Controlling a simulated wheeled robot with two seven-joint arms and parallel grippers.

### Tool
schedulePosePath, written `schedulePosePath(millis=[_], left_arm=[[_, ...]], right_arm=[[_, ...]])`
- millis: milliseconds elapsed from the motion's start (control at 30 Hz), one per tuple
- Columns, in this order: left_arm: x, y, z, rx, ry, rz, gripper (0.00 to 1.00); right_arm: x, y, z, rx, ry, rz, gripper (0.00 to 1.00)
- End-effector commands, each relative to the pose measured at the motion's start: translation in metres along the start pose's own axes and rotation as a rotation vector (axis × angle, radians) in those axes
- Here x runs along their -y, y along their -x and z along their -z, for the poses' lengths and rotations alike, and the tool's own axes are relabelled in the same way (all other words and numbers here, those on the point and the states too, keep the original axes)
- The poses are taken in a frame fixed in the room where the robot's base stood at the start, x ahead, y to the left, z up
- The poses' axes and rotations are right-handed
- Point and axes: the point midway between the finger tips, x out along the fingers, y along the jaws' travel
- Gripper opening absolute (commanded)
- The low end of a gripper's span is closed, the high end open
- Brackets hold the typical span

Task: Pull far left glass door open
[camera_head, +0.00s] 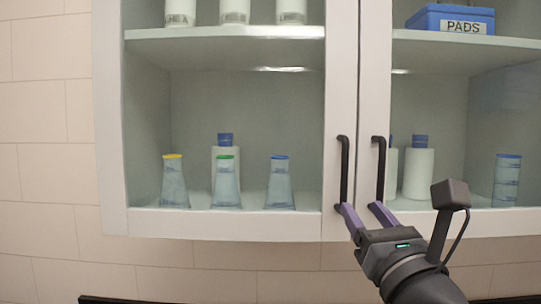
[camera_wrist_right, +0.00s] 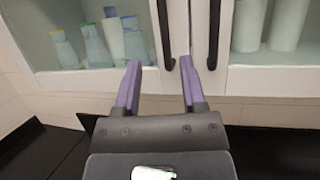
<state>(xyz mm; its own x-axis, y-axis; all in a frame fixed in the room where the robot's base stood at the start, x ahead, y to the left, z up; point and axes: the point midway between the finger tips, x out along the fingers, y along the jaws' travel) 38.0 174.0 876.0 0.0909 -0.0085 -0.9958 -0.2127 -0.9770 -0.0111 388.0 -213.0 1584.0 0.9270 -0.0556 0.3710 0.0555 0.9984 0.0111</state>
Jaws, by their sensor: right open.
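The left glass door (camera_head: 112,120) is shut, with a pale frame around a glass pane. Its black vertical handle (camera_head: 344,168) sits at the door's lower right; it also shows in the right wrist view (camera_wrist_right: 164,35). My right gripper (camera_head: 361,208) is open, with purple fingers pointing up at the lower ends of the two door handles. In the right wrist view the right gripper (camera_wrist_right: 158,75) has the left door's handle between its fingertips in the picture; I cannot tell whether they touch. My left gripper is not in view.
The right glass door's handle (camera_head: 380,167) stands close beside the left one. Behind the glass are flasks (camera_head: 174,184), white bottles (camera_head: 418,174) and a blue PADS box (camera_head: 450,20). A dark surface (camera_wrist_right: 40,150) lies below the cabinet. Tiled wall is left of it.

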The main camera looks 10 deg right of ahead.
Motion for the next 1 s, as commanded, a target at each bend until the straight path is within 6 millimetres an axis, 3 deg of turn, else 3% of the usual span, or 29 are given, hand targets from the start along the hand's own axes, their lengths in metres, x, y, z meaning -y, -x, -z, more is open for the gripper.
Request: schedulePosePath(millis=[133,300,500,867,1000], left_arm=[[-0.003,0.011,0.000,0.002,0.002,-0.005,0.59],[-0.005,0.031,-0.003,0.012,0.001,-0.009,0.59],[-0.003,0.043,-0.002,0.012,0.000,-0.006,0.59],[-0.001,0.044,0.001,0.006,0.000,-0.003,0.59],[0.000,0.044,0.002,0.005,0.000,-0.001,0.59]], right_arm=[[-0.001,-0.014,-0.009,0.010,0.017,-0.001,0.53],[-0.001,-0.057,-0.010,0.008,0.014,0.000,0.53],[-0.001,-0.089,-0.007,0.008,0.015,-0.001,0.53],[-0.001,-0.098,-0.004,0.007,0.015,-0.003,0.53],[-0.001,-0.098,-0.004,0.007,0.014,-0.003,0.25]])
